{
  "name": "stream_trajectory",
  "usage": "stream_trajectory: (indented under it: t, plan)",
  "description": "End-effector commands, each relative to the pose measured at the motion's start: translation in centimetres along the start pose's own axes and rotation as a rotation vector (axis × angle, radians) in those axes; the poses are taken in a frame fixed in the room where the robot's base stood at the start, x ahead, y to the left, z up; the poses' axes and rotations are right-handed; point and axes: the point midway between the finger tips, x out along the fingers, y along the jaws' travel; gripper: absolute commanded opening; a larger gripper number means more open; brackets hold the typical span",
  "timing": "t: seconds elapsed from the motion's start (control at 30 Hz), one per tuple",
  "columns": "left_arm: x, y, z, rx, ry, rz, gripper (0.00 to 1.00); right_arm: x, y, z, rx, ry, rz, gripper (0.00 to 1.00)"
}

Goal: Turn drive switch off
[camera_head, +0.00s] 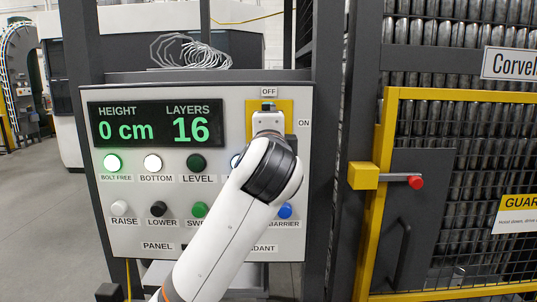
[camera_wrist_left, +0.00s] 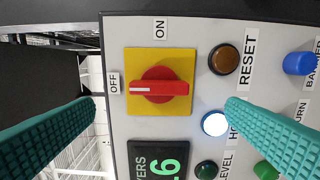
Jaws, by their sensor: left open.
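The drive switch is a red rotary knob (camera_wrist_left: 160,90) on a yellow square plate (camera_wrist_left: 133,60); the plate also shows in the head view (camera_head: 285,107). The knob's white mark points at the OFF label (camera_wrist_left: 114,83), away from the ON label (camera_wrist_left: 160,28). My left gripper (camera_wrist_left: 162,106) is open in front of the panel, its teal fingers on either side of the knob and apart from it. In the head view my left gripper (camera_head: 268,112) and arm cover most of the knob. My right gripper is not in view.
The panel (camera_head: 105,235) has a display (camera_head: 155,122) reading 0 cm and 16 layers, with several lamps and buttons. A lit lamp (camera_wrist_left: 215,123) is close to one finger. The yellow-framed guard gate (camera_head: 383,180) with a red-tipped bolt (camera_head: 415,182) stands right.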

Motion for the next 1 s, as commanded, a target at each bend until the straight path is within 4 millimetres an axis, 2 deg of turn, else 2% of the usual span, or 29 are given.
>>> stream_trajectory:
  t: [0.03,0.1,0.3,0.67,0.73,0.77,0.87,0.97,1.0]
  plan:
    - [-1.1,-0.4,0.1,-0.002,-0.003,0.004,0.95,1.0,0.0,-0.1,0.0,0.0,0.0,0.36]
    - [-2.4,-0.3,0.0,-0.001,-0.002,0.004,0.95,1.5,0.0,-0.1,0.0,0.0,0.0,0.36]
    - [-4.5,-0.1,0.0,-0.001,0.0,0.001,0.95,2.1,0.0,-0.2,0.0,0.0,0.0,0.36]
    - [-4.8,0.0,-0.1,-0.001,0.001,-0.001,0.95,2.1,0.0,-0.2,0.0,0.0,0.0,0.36]
    - [-4.7,-0.5,-0.2,-0.009,0.001,-0.01,0.95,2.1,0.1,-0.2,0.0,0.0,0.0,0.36]
    - [-4.5,-1.0,-0.3,-0.018,0.0,-0.02,0.95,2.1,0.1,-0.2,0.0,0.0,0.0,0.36]
    - [-3.7,-4.6,-1.4,-0.083,0.0,-0.087,0.95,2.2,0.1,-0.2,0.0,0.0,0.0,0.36]
    - [-3.1,-10.8,-3.2,-0.202,0.006,-0.2,0.95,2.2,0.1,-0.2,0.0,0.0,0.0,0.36]
    - [-3.0,-13.7,-4.1,-0.259,0.015,-0.253,0.95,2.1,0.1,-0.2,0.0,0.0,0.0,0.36]
